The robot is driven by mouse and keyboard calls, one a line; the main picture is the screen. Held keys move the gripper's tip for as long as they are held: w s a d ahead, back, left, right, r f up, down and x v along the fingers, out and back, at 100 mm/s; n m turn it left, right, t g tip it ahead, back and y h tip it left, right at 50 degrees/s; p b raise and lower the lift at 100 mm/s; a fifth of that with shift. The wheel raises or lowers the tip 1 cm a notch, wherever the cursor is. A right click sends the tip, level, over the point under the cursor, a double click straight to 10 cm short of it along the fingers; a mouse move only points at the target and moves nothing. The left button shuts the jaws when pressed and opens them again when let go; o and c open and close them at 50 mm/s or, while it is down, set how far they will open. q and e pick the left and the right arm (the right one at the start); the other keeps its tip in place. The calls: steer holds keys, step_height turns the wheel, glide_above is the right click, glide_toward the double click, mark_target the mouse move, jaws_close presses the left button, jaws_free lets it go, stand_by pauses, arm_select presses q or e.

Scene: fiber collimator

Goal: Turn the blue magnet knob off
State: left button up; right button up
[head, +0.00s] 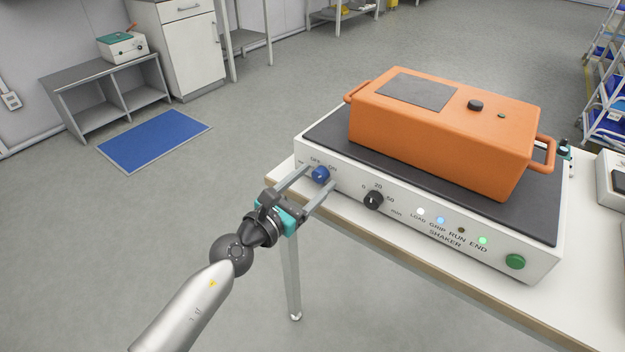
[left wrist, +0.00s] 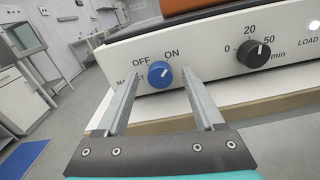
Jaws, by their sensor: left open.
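The blue magnet knob (head: 320,174) is on the left end of the white shaker's front panel (head: 400,208), under the OFF and ON labels. In the left wrist view the blue knob (left wrist: 160,74) shows a white mark pointing up and right, toward ON. My left gripper (head: 319,176) is open in front of the panel, with one finger on each side of the knob. In the left wrist view the left gripper's fingers (left wrist: 159,78) stand apart from the knob, with gaps on both sides. My right gripper is not in view.
An orange box (head: 440,130) with handles sits on the shaker's dark top. A black dial (head: 374,200), several indicator lights and a green button (head: 515,261) lie to the right on the panel. The shaker stands on a table (head: 440,277); floor left of it is clear.

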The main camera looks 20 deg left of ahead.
arm_select(q)
steer(key=shift+w, duration=0.1)
steer(key=shift+c, duration=0.2)
jaws_close()
stand_by(0.4)
